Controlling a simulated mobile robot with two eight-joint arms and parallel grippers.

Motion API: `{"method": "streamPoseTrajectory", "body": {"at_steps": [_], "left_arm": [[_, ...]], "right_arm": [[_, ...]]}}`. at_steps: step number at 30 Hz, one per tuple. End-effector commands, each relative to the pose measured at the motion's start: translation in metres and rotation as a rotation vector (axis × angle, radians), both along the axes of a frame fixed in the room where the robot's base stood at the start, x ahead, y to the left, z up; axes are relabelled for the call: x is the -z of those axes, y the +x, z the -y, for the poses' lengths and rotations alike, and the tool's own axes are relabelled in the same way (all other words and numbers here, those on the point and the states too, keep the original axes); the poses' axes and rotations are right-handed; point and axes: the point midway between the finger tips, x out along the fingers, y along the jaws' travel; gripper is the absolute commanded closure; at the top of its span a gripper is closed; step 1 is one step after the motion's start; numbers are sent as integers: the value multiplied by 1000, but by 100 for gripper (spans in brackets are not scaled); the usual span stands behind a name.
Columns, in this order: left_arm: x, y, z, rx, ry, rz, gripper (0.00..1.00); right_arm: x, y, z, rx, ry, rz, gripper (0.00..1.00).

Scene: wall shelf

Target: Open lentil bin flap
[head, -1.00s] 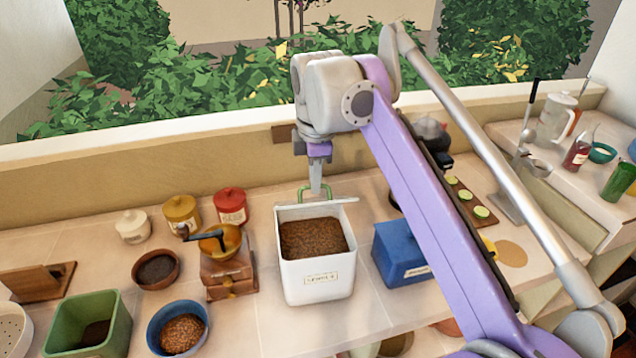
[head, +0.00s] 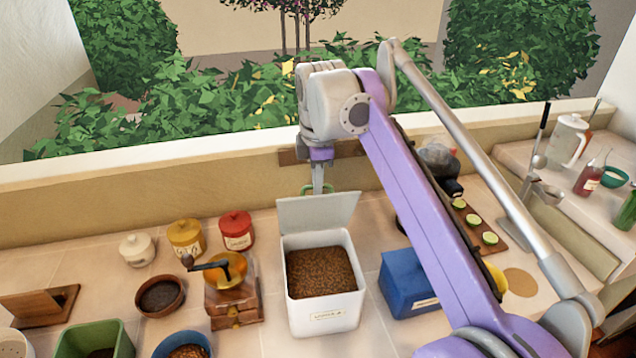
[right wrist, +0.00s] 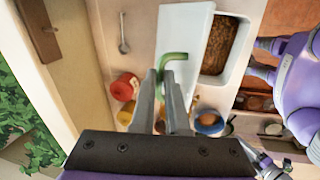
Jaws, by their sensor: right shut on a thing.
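The lentil bin (head: 323,297) is a white box with a label on its front, filled with brown lentils. Its white flap (head: 322,212) stands raised and tilted at the rear edge, leaving the top uncovered. A green handle (head: 314,189) is at the flap's upper edge. My right gripper (head: 318,189) is shut on this handle from above. In the right wrist view, the fingers (right wrist: 166,90) meet at the green handle (right wrist: 172,59), beside the flap (right wrist: 185,35) and the open bin (right wrist: 231,75).
Red (head: 236,231), yellow (head: 186,238) and white (head: 138,250) jars, a coffee grinder (head: 232,292) and bowls stand left of the bin. A blue box (head: 407,284) stands close on its right. A low wall (head: 150,200) runs behind the counter.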

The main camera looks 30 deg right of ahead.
Motion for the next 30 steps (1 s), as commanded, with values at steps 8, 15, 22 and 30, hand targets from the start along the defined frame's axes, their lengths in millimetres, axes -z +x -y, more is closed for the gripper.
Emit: {"method": "streamPoseTrajectory", "body": {"at_steps": [8,15,22,30], "left_arm": [[-8,5,0,0,0,10,50],[-14,9,0,0,0,18,50],[-14,9,0,0,0,18,50],[-15,10,0,0,0,19,50]], "right_arm": [[-3,18,6,0,22,-67,100],[-3,45,15,-1,42,-125,100],[4,80,27,-1,42,-125,100],[15,110,38,0,42,-124,100]]}}
